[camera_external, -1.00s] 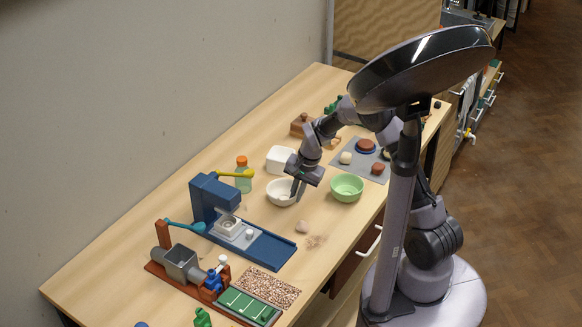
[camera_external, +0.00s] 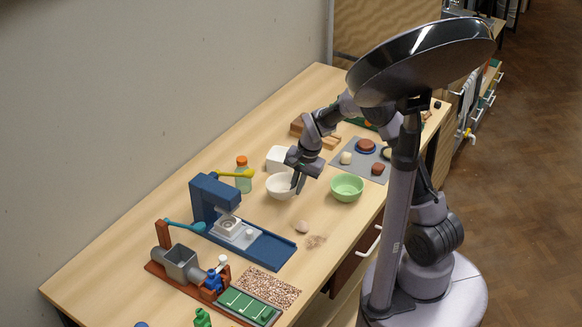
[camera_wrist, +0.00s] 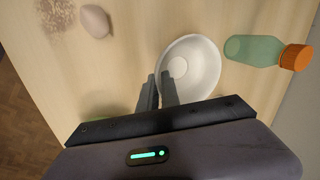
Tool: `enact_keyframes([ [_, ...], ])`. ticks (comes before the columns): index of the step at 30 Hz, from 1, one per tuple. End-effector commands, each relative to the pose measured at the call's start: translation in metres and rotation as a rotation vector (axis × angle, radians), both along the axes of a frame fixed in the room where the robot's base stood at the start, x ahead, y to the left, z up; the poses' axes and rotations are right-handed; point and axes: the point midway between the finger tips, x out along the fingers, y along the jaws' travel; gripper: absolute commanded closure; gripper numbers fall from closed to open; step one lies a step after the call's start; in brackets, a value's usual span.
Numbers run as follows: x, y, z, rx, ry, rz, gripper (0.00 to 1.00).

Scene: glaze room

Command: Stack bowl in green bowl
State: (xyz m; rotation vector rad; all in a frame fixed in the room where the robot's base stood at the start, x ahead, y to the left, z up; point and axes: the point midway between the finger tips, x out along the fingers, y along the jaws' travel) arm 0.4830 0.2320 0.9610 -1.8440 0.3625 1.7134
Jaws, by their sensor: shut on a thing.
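A white bowl (camera_external: 277,187) is upright on or just above the table, left of the green bowl; I cannot tell whether it touches the table. My gripper (camera_external: 297,186) is shut on the white bowl's right rim. In the wrist view the white bowl (camera_wrist: 196,65) shows with one finger inside the rim and one outside, and my gripper (camera_wrist: 158,82) pinches its wall. The green bowl (camera_external: 347,187) stands upright and looks empty, a short way right of my gripper. In the wrist view only a sliver of green shows behind my gripper's body.
A bottle with an orange cap (camera_external: 243,175) and a white block-like container (camera_external: 279,158) stand close behind the white bowl. A blue press (camera_external: 230,220) is to the left. A pinkish egg-shaped lump (camera_external: 302,227) lies in front. A grey mat (camera_external: 362,160) with small items lies behind the green bowl.

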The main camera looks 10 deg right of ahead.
Motion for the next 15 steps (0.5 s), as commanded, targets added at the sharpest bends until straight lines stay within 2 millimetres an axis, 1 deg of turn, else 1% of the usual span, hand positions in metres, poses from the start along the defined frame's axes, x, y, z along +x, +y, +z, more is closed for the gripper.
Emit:
enact_keyframes([
  [1,0.001,0.0,0.021,0.001,-0.005,0.0,1.0],
  [3,0.001,0.001,0.04,0.002,-0.005,0.0,1.0],
  [6,0.001,0.0,0.059,0.001,-0.005,0.0,1.0],
  [9,0.001,0.0,0.068,0.001,-0.004,0.0,1.0],
  [11,0.0,-0.002,0.07,0.001,-0.003,0.003,1.0],
  [14,-0.004,-0.02,0.072,0.006,-0.007,0.021,1.0],
  [15,-0.007,-0.032,0.073,0.008,-0.008,0.036,1.0],
])
